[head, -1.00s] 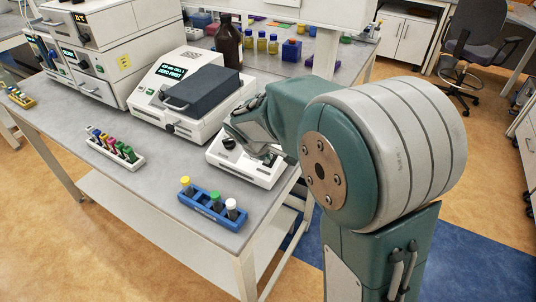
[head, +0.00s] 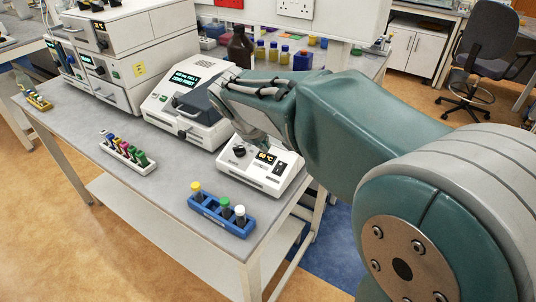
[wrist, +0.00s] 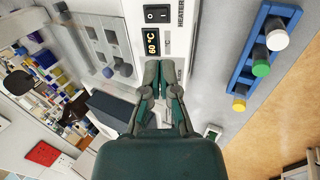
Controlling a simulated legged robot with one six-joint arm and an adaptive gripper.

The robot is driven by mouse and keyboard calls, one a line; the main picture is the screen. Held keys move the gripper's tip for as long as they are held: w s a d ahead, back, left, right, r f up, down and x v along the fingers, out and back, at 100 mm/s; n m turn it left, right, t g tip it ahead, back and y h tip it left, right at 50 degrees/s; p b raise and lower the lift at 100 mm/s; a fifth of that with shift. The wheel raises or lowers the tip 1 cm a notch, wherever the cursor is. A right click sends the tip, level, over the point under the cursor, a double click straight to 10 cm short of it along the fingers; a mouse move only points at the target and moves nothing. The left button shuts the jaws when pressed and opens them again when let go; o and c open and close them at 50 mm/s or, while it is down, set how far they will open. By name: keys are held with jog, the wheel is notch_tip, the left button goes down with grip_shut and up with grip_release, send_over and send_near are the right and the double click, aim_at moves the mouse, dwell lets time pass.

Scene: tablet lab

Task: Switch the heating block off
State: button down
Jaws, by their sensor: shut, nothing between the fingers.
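The heating block (head: 262,174) is a low white box at the table's right side, with a lit 60 °C display (head: 266,158) and a dark knob. In the wrist view its panel, marked HEATER, shows the display (wrist: 152,41) and a black rocker switch (wrist: 157,13) with two marks; which side is pressed I cannot tell. My gripper (wrist: 160,72) is shut and empty, its fingertips pointing at the panel near the display, on the side away from the switch. The gap to the panel is unclear. In the head view my arm partly hides the block's back.
A blue rack (head: 220,220) with capped vials stands in front of the block. A white instrument (head: 185,125) with a dark lid stands close on its left. A white rack of coloured tubes (head: 128,155) lies further left.

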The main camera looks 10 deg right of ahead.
aim_at(281, 164)
jog(key=shift+s+a+r, duration=0.25)
jog(key=shift+a+r, duration=0.05)
jog(key=shift+r, duration=0.3)
jog(key=shift+w+d+r, duration=0.3)
jog(key=shift+w+d, duration=0.1)
jog(key=shift+d, duration=0.25)
jog(key=shift+f, duration=0.1)
jog(key=x, duration=1.4)
